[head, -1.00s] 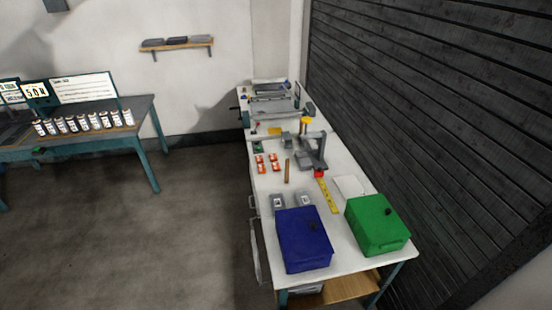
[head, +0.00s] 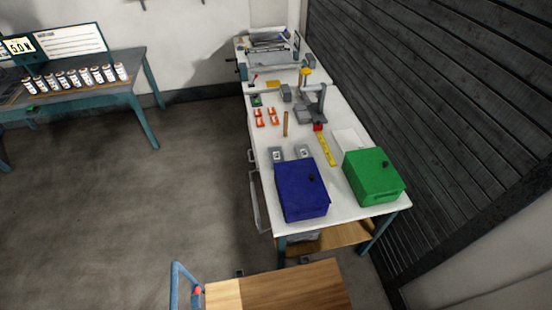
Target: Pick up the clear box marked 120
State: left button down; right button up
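I cannot make out a clear box marked 120. Two small greyish boxes with pale labels, a left one (head: 277,154) and a right one (head: 303,152), lie side by side on the white workbench (head: 345,213), just behind the blue box (head: 301,190). Their labels are too small to read, and I cannot tell if they are clear. Neither of my grippers is in the head view.
A green box (head: 374,177) stands right of the blue one. A yellow tape (head: 326,149), orange pieces (head: 272,112) and a grey stand (head: 316,105) lie farther back. A wooden-topped cart (head: 280,289) is in front. Several bottles (head: 75,79) line the left table.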

pick_arm(q)
jog(key=c, duration=1.8)
grip_release()
jog(key=o, duration=1.8)
